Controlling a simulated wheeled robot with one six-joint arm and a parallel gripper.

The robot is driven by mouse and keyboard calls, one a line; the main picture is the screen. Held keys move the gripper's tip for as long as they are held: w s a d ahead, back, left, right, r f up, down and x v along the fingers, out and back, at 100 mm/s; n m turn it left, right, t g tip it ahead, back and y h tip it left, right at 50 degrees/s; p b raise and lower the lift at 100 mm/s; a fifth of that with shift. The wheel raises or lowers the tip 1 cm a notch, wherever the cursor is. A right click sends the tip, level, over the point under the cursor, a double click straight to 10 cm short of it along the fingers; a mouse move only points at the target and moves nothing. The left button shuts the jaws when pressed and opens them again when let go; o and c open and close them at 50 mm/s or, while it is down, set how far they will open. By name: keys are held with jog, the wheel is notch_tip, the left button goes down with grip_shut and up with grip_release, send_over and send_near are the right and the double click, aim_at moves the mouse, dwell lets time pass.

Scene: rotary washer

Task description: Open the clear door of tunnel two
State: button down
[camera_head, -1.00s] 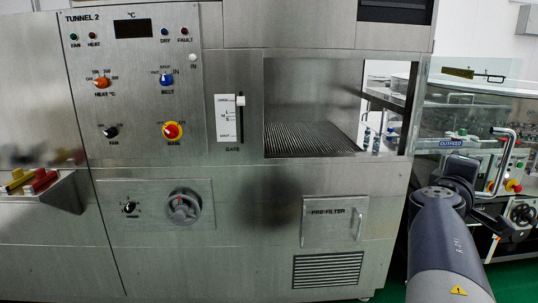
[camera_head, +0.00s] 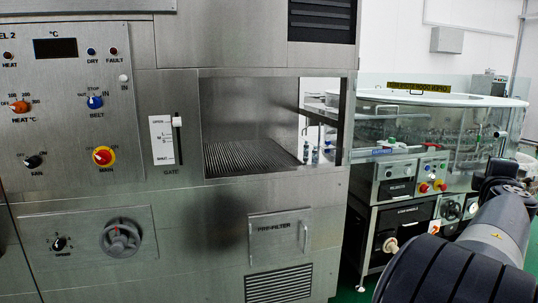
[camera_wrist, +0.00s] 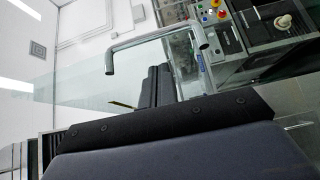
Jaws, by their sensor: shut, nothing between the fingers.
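The steel tunnel (camera_head: 180,210) fills the left and middle of the head view, its panel lettering cut to "EL 2". Its square opening (camera_head: 250,120) shows a ribbed belt. In the wrist view a clear, greenish panel (camera_wrist: 85,85) spans the middle, with a bent metal bar handle (camera_wrist: 150,43) in front of it. I cannot tell the panel's full outline or how far it stands open. My gripper (camera_wrist: 158,72) is shut and empty, its dark fingers below the handle in the picture, apparently apart from it. In the head view my arm hides the gripper.
A round glass-sided washer (camera_head: 440,140) with a yellow label stands to the right, behind the tunnel's end. Its controls (camera_head: 430,186) and dark lower panels also show. The pre-filter hatch (camera_head: 280,235) is on the tunnel front. Green floor shows between tunnel and washer.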

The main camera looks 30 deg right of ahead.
jog(key=shift+s+d+f+p, duration=0.1)
jog(key=shift+s+d+p, duration=0.15)
jog(key=shift+d, duration=0.55)
jog(key=shift+s+d+r+p, duration=0.1)
jog(key=shift+s+d+p, duration=0.1)
jog(key=shift+d, duration=0.65)
jog(key=shift+s+d+f+p, duration=0.15)
jog(key=shift+s+d, duration=0.1)
jog(key=shift+d, duration=0.55)
jog(key=shift+a, duration=0.1)
